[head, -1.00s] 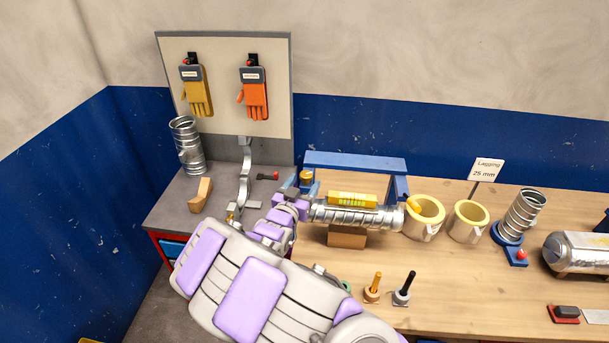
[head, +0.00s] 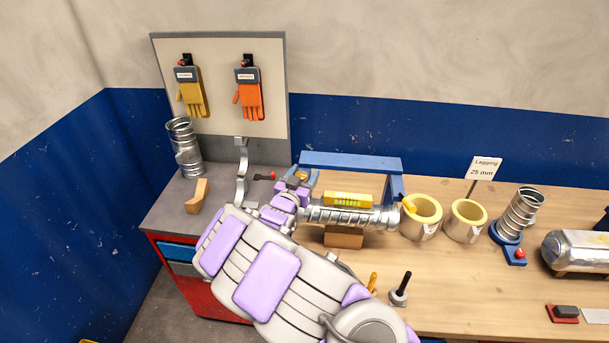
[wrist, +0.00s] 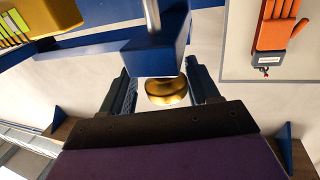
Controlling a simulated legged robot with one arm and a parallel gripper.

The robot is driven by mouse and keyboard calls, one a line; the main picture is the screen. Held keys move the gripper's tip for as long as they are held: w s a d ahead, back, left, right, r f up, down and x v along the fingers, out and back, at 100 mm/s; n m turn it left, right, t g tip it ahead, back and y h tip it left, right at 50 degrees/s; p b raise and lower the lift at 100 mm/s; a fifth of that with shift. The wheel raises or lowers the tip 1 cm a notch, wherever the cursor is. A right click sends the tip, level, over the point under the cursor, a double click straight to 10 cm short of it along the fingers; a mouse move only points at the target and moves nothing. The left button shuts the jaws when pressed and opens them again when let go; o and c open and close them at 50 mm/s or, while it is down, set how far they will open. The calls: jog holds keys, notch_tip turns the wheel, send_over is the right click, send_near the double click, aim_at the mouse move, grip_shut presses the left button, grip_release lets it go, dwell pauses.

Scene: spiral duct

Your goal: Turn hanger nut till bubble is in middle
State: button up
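The brass hanger nut (wrist: 167,92) shows in the wrist view beside the blue frame (wrist: 158,50), in line with a grey rod (wrist: 152,14). My gripper (wrist: 164,92) is open, one finger on each side of the nut, with visible gaps to it. In the head view my gripper (head: 302,181) is at the left end of the blue frame (head: 350,161) and mostly hides the nut. The yellow spirit level (head: 347,199) lies on the silver spiral duct (head: 350,216). It also shows in the wrist view (wrist: 30,22). The bubble is too small to read.
Black-handled (head: 400,289) and orange-handled tools stand in front, near my arm. Gloves (head: 248,95) hang on a board behind.

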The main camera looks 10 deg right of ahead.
jog(key=shift+s+a, duration=0.1)
jog(key=shift+a, duration=0.45)
jog(key=shift+c, duration=1.4)
jog(key=shift+a, duration=0.2)
jog(key=c, duration=0.3)
jog(key=shift+s+d+r, duration=0.1)
jog(key=shift+d+r, duration=0.05)
jog(key=shift+d, duration=0.1)
jog(key=shift+c, duration=0.4)
jog(key=shift+a, duration=0.15)
jog(key=o, duration=0.9)
jog(key=shift+w, duration=0.25)
jog(key=shift+o, duration=0.2)
jog(key=shift+s, duration=0.15)
